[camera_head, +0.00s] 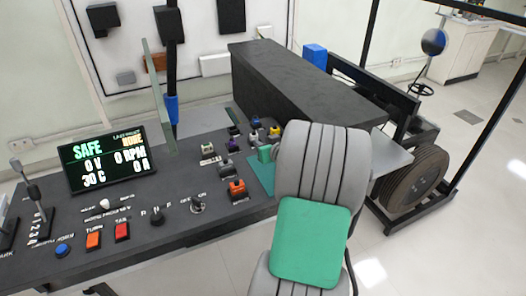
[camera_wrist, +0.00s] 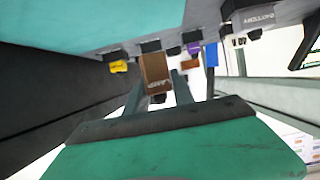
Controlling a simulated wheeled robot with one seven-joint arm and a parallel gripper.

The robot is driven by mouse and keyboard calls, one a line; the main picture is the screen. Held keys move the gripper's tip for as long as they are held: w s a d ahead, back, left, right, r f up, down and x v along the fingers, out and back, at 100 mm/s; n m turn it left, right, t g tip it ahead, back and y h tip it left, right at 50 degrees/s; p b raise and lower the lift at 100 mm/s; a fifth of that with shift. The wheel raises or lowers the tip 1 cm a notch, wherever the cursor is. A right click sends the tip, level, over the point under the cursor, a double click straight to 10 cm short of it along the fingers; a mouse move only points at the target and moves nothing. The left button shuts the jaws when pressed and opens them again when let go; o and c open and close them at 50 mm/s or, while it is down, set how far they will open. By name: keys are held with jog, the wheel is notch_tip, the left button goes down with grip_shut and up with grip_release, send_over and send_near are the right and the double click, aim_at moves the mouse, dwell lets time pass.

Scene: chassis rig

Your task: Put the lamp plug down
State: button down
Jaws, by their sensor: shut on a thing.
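The lamp plug (camera_wrist: 156,70) is a brown block with a pale label in the middle of the wrist view. My gripper (camera_wrist: 160,84) is shut on it, with a grey-green finger at each side. A green surface (camera_wrist: 95,25) fills the upper left of that view, close beyond the plug; I cannot tell whether the plug touches it. In the head view my grey arm covers most of the gripper, and the plug cannot be made out. A green mat (camera_head: 262,178) shows on the bench beside the arm.
A yellow block (camera_wrist: 118,66) and a purple block (camera_wrist: 193,48) are near the held plug. A long black box (camera_head: 300,85) stands behind the arm. A display (camera_head: 103,160) stands left.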

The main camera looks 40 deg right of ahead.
jog(key=f, duration=0.1)
jog(key=w+f, duration=0.1)
jog(key=f, duration=0.2)
jog(key=shift+w+d+f, duration=0.2)
jog(key=shift+d+f, duration=0.05)
jog(key=shift+f, duration=0.15)
jog(key=shift+f, duration=0.15)
jog(key=c, duration=1.1)
grip_release()
jog(key=shift+o, duration=0.2)
jog(key=shift+s+r, duration=0.2)
jog(key=shift+r, duration=0.05)
jog(key=v, duration=1.1)
jog(key=shift+s+a+r, duration=0.1)
jog(key=shift+s, duration=0.2)
